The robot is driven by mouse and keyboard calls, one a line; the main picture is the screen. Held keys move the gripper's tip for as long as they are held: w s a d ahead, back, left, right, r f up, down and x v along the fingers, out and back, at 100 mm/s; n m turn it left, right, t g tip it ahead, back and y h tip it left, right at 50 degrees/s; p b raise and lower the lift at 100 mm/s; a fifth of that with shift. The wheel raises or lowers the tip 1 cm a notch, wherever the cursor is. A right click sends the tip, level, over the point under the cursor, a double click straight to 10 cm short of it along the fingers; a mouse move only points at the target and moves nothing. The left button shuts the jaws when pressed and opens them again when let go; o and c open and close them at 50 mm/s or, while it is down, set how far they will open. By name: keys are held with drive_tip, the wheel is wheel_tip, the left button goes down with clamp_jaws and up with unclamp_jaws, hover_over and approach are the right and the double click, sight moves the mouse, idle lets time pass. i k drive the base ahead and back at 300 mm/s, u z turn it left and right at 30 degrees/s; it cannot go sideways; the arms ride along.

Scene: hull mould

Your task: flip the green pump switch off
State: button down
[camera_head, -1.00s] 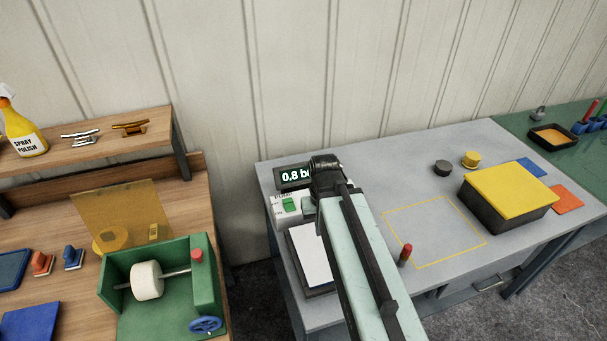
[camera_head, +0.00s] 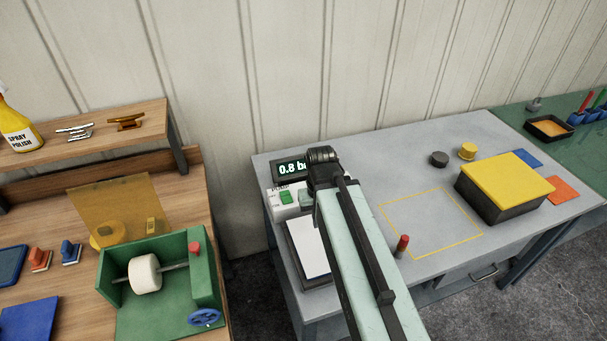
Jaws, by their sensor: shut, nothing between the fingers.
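The green pump switch (camera_head: 285,197) sits on a white pump box (camera_head: 283,211) at the back left of the grey table. Its exact tilt is too small to tell. A dark display (camera_head: 289,169) behind it reads 0.8 ba, with the rest hidden by my arm. My arm reaches in from the bottom, and its black joint stands just right of the display. A pale part of my gripper (camera_head: 306,198) shows just right of the switch. The gripper is shut and empty; its fingertips are not clearly visible, and I cannot tell if they touch the box.
A white sheet on a dark board (camera_head: 308,250) lies in front of the pump box, partly behind my arm. A red-topped peg (camera_head: 402,246), a yellow outlined area (camera_head: 440,259) and a yellow-lidded black box (camera_head: 508,178) are to the right. A wooden bench stands left, across a gap.

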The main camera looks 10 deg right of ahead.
sight(286, 195)
drive_tip(key=z, duration=0.7)
drive_tip(key=k, duration=1.2)
drive_tip(key=u, duration=0.5)
drive_tip(key=i, duration=1)
drive_tip(key=z, duration=0.05)
